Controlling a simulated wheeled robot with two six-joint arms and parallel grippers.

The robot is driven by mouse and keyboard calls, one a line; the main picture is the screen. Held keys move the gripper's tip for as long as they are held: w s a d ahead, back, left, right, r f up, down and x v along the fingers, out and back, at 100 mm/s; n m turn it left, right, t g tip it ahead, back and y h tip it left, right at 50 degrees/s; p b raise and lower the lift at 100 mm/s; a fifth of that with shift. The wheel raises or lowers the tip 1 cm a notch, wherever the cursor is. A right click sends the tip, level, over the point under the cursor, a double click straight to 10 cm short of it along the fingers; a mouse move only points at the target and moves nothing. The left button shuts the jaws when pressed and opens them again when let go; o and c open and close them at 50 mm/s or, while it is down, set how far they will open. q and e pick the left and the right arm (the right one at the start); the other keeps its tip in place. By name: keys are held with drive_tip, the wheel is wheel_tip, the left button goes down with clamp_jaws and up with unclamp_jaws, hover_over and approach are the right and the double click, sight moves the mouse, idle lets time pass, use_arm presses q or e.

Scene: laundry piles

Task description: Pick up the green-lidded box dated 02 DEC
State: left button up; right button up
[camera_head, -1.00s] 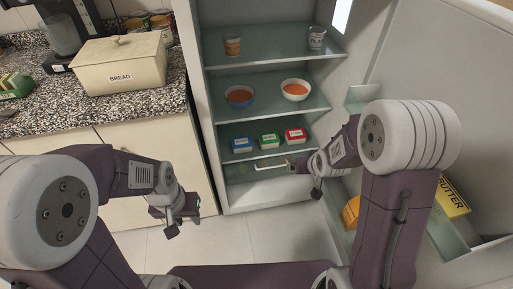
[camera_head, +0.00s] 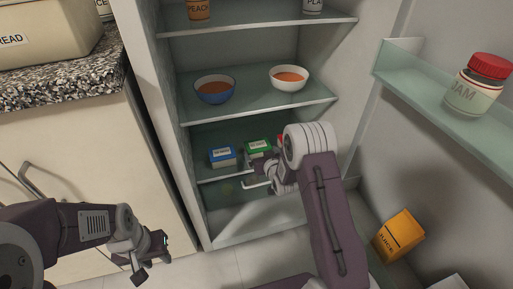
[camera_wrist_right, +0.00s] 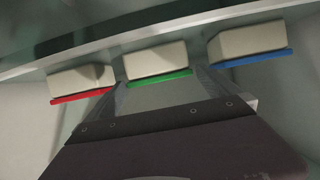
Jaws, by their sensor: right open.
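The green-lidded box (camera_head: 259,147) stands on the fridge's lower shelf, between a blue-lidded box (camera_head: 222,157) and a red-lidded box (camera_head: 281,139) that my right arm mostly hides. The dates on their labels are too small to read. My right gripper (camera_head: 260,166) is at the front of the green-lidded box. In the right wrist view the picture is inverted: the green-lidded box (camera_wrist_right: 157,62) lies ahead, between the two spread fingers of my right gripper (camera_wrist_right: 162,84). Whether they touch it I cannot tell. My left gripper (camera_head: 147,260) hangs open and empty, low on the left.
A blue bowl (camera_head: 214,89) and a white bowl (camera_head: 289,78) stand on the shelf above. The counter (camera_head: 70,87) is left.

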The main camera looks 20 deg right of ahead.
sight(258, 144)
drive_tip(key=shift+w+f, duration=0.3)
drive_tip(key=shift+w, duration=0.25)
drive_tip(key=b+x, duration=0.4)
drive_tip(key=shift+w+f, duration=0.25)
drive_tip(key=shift+f, duration=0.25)
drive_tip(key=shift+w+b, duration=0.25)
drive_tip(key=shift+b, duration=0.05)
drive_tip(key=shift+r, duration=0.15)
drive_tip(key=c, duration=1.4)
drive_tip(key=shift+r, duration=0.15)
drive_tip(key=shift+c, duration=0.2)
wheel_tip(258, 144, up, 5)
drive_tip(key=p, duration=0.4)
drive_tip(key=shift+d+r+p, duration=0.1)
drive_tip(key=shift+p, duration=0.25)
drive_tip(key=s+d+r+p, duration=0.5)
drive_tip(key=s+d, duration=0.3)
drive_tip(key=shift+d+r+p, duration=0.15)
drive_tip(key=shift+r+p, duration=0.15)
drive_tip(key=shift+p, duration=0.05)
